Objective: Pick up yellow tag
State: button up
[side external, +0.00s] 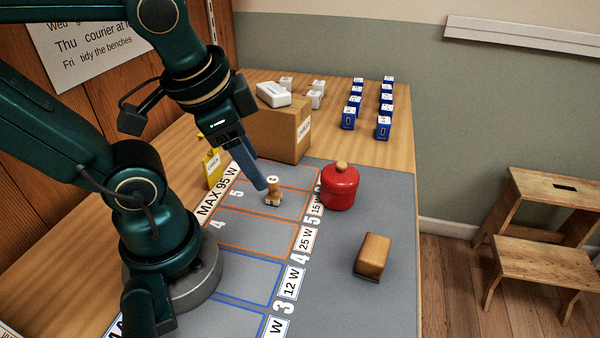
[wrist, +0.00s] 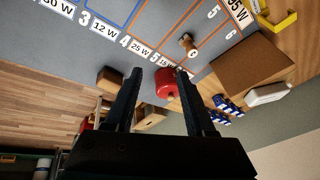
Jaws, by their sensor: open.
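In the wrist view a yellow bent shape (wrist: 280,24) shows at the top right, beyond the box. My gripper (side external: 261,185) points down over the mat, close to a small wooden stamp (side external: 273,193). In the wrist view its fingers (wrist: 158,80) are apart with nothing held between them, and the stamp (wrist: 187,42) lies beyond their tips.
A red pot (side external: 339,188) is to the right, and a wooden block (side external: 373,254) is nearer. Blue-and-white blocks (side external: 384,127) stand at the back. The marked mat (side external: 340,285) has free room in front.

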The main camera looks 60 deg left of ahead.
jog(key=a+m+g+y, duration=0.55)
jog(key=a+g, duration=0.35)
jog(key=a, duration=0.3)
jog(key=m+g+y, duration=0.2)
jog(key=g+y, duration=0.1)
jog(key=g, duration=0.1)
send_over(211, 160)
jog(key=shift+w+d+f, duration=0.1)
jog(key=shift+w+f, duration=0.15)
jog(key=shift+f, duration=1.3)
jog(key=shift+w+d+f, duration=0.1)
jog(key=shift+w+f, duration=0.1)
jog(key=shift+f, duration=1.3)
grip_shut()
